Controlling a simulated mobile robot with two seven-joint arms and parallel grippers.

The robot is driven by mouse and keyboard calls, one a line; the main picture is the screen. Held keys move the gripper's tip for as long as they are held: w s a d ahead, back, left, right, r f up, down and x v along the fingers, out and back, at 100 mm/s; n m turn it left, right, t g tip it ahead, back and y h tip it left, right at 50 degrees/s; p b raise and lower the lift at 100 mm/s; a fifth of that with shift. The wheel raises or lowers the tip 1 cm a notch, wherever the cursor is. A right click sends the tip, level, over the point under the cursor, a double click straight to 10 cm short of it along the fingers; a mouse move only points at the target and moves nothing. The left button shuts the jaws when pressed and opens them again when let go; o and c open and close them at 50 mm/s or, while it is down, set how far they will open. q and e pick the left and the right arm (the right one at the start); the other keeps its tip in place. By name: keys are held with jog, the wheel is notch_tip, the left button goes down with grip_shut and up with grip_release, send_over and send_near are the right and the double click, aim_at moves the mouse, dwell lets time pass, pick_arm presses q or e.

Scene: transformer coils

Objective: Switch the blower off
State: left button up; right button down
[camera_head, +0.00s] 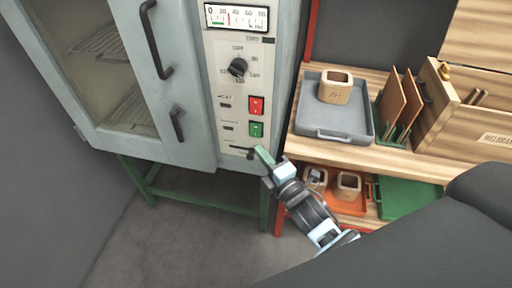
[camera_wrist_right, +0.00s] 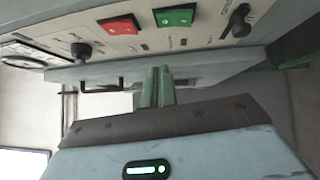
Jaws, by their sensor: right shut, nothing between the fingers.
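The grey oven cabinet's control panel (camera_head: 227,85) carries a red rocker switch (camera_head: 256,106), a green rocker switch (camera_head: 256,129) below it, and a small black lever (camera_head: 241,149) at the bottom. The labels are too small to read, so I cannot tell which control is the blower's. My right gripper (camera_head: 263,155) has green fingers, shut and empty, close to the lever's right end in the head view; contact is unclear. In the right wrist view the fingers (camera_wrist_right: 157,86) sit apart from the red switch (camera_wrist_right: 121,28), green switch (camera_wrist_right: 175,16) and lever (camera_wrist_right: 236,20). My left gripper is not in view.
The panel also has a black dial (camera_head: 238,67) and a gauge (camera_head: 237,18). The cabinet door has black handles (camera_head: 155,40). On the right, a wooden shelf holds a grey tray (camera_head: 345,136) with a wooden cup (camera_head: 335,88). An orange tray (camera_head: 347,207) with cups is below.

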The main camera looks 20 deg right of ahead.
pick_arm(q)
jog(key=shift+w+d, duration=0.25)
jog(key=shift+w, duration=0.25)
pick_arm(e)
jog(key=v, duration=0.6)
jog(key=shift+d+r, duration=0.35)
jog(key=shift+r, duration=0.1)
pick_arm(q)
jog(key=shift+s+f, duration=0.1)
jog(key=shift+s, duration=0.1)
pick_arm(e)
jog(key=shift+s, duration=0.1)
